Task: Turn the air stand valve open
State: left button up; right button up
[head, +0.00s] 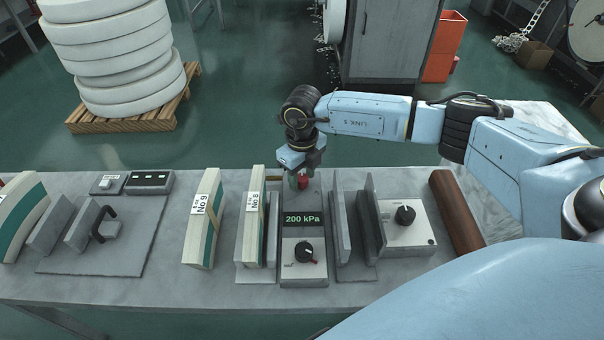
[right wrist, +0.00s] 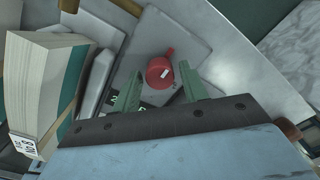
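The air stand (head: 304,272) is a grey unit on the bench with a green "200 kPa" display (head: 303,219) and a black dial (head: 305,252) on its front. Its red valve (head: 302,182) is at the far end, partly hidden by my right gripper (head: 299,174) in the head view. In the right wrist view the red valve (right wrist: 160,72) is round with a short arm at its upper side. The green fingers of my right gripper (right wrist: 162,80) are apart, one on each side of the valve. Contact cannot be told. My left gripper is not in view.
A second box with a black dial (head: 406,216) and a brown roll (head: 456,212) are at right. The bench front edge is clear.

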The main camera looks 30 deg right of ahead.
jog(key=c, duration=0.7)
jog(key=m+p, duration=0.3)
jog(key=m, duration=0.3)
jog(key=shift+r+m, duration=0.15)
jog(key=shift+m, duration=0.25)
jog(key=m+p, duration=0.3)
jog(key=m, duration=0.2)
jog(key=m+p, duration=0.3)
jog(key=m, duration=0.3)
jog(key=shift+p, duration=0.3)
jog(key=o, duration=1)
jog(key=shift+c, duration=0.2)
